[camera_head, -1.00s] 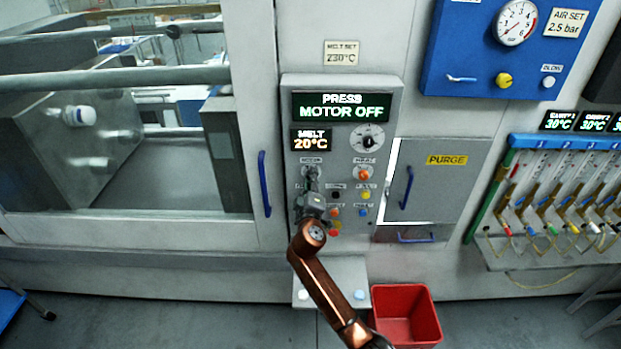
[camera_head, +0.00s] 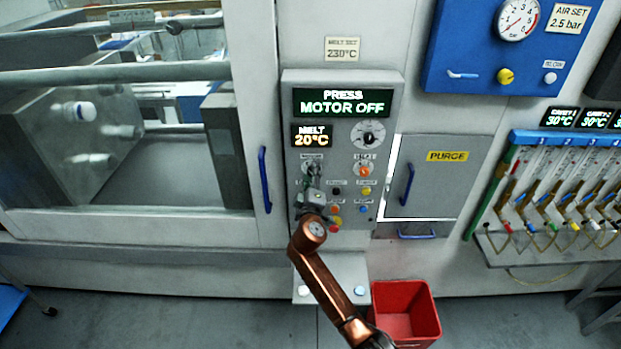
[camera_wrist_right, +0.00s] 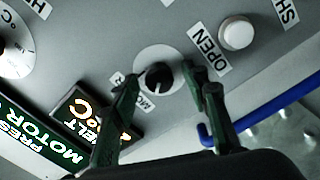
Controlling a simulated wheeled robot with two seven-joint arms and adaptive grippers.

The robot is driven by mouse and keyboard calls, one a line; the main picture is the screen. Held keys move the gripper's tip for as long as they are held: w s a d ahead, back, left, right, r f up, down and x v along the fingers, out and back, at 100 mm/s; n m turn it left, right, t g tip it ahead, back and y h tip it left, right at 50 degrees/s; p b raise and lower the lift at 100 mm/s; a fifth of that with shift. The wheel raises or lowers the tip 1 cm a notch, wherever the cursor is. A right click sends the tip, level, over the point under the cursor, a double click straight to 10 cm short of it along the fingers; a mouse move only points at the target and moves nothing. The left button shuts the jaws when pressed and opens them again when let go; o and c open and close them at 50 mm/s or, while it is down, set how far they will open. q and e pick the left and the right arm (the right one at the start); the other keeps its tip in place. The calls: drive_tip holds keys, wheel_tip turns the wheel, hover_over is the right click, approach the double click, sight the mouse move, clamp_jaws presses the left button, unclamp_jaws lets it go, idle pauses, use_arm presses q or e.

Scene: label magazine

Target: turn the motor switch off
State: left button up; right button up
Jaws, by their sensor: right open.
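The motor switch is a small black rotary knob on a pale round plate, on the grey control panel (camera_head: 385,90). In the right wrist view the knob (camera_wrist_right: 158,76) sits between and beyond my fingertips, with its label partly hidden by a finger. In the head view my right gripper (camera_head: 313,183) is just below the knob and partly covers that column of controls. In the right wrist view the gripper (camera_wrist_right: 160,82) is open and empty, one finger on each side of the knob. I cannot tell any contact. The display (camera_head: 342,103) reads "PRESS MOTOR OFF". My left gripper is not visible.
A white button (camera_wrist_right: 236,33) labelled OPEN is beside the knob in the wrist view. Below it runs a blue handle (camera_wrist_right: 275,110). In the head view, an orange knob (camera_head: 364,170), the purge door (camera_head: 440,180) and a red bin (camera_head: 405,310) lie to the right.

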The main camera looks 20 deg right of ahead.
drive_tip(key=v, duration=1.2)
drive_tip(key=shift+f, duration=0.1)
